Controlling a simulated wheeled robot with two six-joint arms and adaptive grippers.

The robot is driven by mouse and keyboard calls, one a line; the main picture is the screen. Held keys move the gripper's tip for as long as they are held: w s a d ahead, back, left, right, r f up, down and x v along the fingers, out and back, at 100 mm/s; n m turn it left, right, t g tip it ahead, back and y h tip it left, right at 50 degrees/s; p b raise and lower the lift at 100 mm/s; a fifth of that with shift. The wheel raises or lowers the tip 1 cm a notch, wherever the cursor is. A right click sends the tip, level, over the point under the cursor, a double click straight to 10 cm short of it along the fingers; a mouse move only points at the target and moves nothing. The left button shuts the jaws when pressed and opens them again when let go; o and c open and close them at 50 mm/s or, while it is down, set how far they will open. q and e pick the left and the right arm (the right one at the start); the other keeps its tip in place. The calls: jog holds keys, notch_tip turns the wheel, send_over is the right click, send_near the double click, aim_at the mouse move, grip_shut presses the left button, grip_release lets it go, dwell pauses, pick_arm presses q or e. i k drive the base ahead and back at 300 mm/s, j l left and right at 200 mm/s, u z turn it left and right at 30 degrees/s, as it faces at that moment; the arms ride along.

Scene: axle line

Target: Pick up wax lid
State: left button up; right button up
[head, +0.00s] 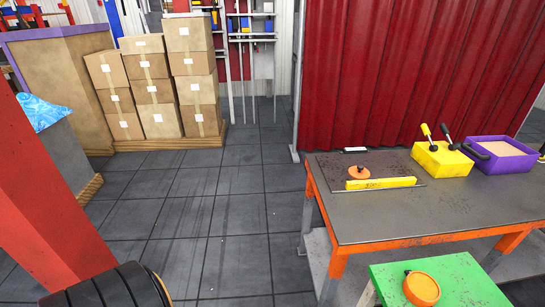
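An orange round disc (421,289) with a small black part at its upper left edge lies on the green table (470,275) at the bottom right. A smaller orange disc (359,173) with a dark knob on top lies on the grey-topped table (390,215), behind a yellow bar. I cannot tell for certain which of the two is the wax lid. Neither of my grippers shows in the head view.
On the grey table are a yellow bar (380,183), a yellow box (442,159) with brush-like handles, and a purple bin (502,155). Stacked cartons (153,90) stand at the back left. A red curtain (400,70) hangs behind. The tiled floor (235,215) is clear.

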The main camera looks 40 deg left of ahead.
aim_at(359, 172)
jog(key=u, duration=0.55)
jog(key=j+z, duration=0.1)
jog(key=z, duration=0.4)
jog(key=i+j+z, duration=0.2)
jog(key=j, duration=0.2)
jog(key=i+j+z, duration=0.2)
jog(key=j, duration=0.2)
jog(key=i+j+z, duration=0.15)
jog(key=j, duration=0.25)
jog(key=j+z, duration=0.2)
jog(key=j, duration=0.25)
jog(key=i+j+z, duration=0.2)
jog(key=j, duration=0.3)
jog(key=k+l, duration=0.05)
jog(key=k, duration=0.05)
